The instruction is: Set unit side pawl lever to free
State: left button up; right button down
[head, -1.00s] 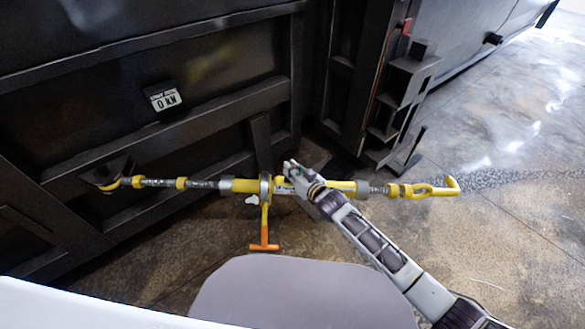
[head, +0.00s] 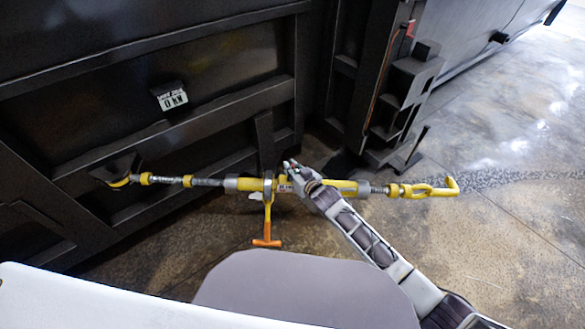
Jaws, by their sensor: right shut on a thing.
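A yellow and grey ratchet turnbuckle (head: 243,184) stretches across the middle of the head view. A small pale tab (head: 255,197) shows left of that lever. My right gripper (head: 291,168) is at the turnbuckle body, just right of the ratchet, and is shut on part of it. The fingers hide which part, and I cannot make out the pawl lever. My left gripper is out of view.
A small display (head: 172,99) on the unit reads 0 kN. A black stepped post (head: 400,100) stands behind the turnbuckle's right half. The concrete floor (head: 510,240) at right is clear. A grey rounded surface (head: 305,295) fills the bottom middle.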

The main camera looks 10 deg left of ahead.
dwell(0.7)
jog(key=c, duration=1.5)
grip_release()
jog(key=shift+o, duration=0.2)
jog(key=v, duration=1.2)
jog(key=shift+s, duration=0.1)
